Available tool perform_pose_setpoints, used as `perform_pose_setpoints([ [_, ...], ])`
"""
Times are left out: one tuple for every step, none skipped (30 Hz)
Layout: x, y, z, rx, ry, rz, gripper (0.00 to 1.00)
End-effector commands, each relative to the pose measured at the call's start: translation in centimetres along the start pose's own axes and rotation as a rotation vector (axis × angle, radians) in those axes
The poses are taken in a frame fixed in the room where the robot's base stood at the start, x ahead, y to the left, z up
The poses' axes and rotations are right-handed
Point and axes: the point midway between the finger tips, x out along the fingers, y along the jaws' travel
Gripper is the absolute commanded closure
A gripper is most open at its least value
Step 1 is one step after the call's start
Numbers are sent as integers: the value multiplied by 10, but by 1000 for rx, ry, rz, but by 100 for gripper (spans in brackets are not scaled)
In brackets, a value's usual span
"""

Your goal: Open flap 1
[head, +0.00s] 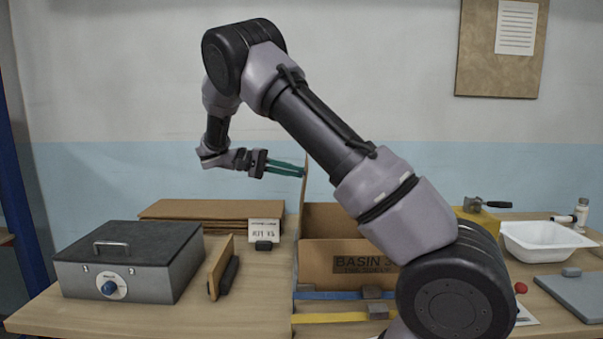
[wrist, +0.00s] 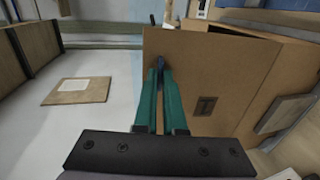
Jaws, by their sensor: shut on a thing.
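An open cardboard box (head: 318,262) marked BASIN stands on the table in the head view, partly hidden behind my arm. A thin brown flap (head: 304,186) stands up at its left side, seen nearly edge-on. My gripper (head: 300,170) has its teal fingertips at that flap's upper part. In the wrist view my gripper (wrist: 161,74) points at a large brown cardboard panel (wrist: 225,75), which looks like the same flap. The fingers are shut on the flap, though the contact itself is hard to see.
A grey metal case (head: 130,265) with a handle stands at the left. A white basin (head: 540,240) and a grey board (head: 575,296) are at the right. The air above the case is clear.

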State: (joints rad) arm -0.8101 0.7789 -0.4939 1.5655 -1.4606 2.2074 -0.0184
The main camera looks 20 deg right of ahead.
Motion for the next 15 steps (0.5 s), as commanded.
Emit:
perform_pose_setpoints([
  [-2,-4,1,-5,-1,-1,100],
  [-3,-4,1,-5,-2,-1,100],
  [-4,-5,2,-6,-2,-2,100],
  [-5,-5,2,-6,-2,-2,100],
  [-6,-6,2,-7,-2,-2,100],
  [-6,-6,2,-7,-2,-3,100],
  [-6,-6,2,-8,-2,-3,100],
  [-6,-6,2,-8,-2,-3,100],
  [-7,-7,2,-9,-2,-3,100],
  [-7,-7,2,-10,-2,-3,100],
  [-7,-7,2,-10,-3,-4,100],
  [-7,-7,2,-10,-3,-4,100],
  [-7,-7,3,-11,-3,-4,100],
  [-6,-8,3,-11,-3,-4,100],
  [-6,-8,3,-11,-3,-4,100],
])
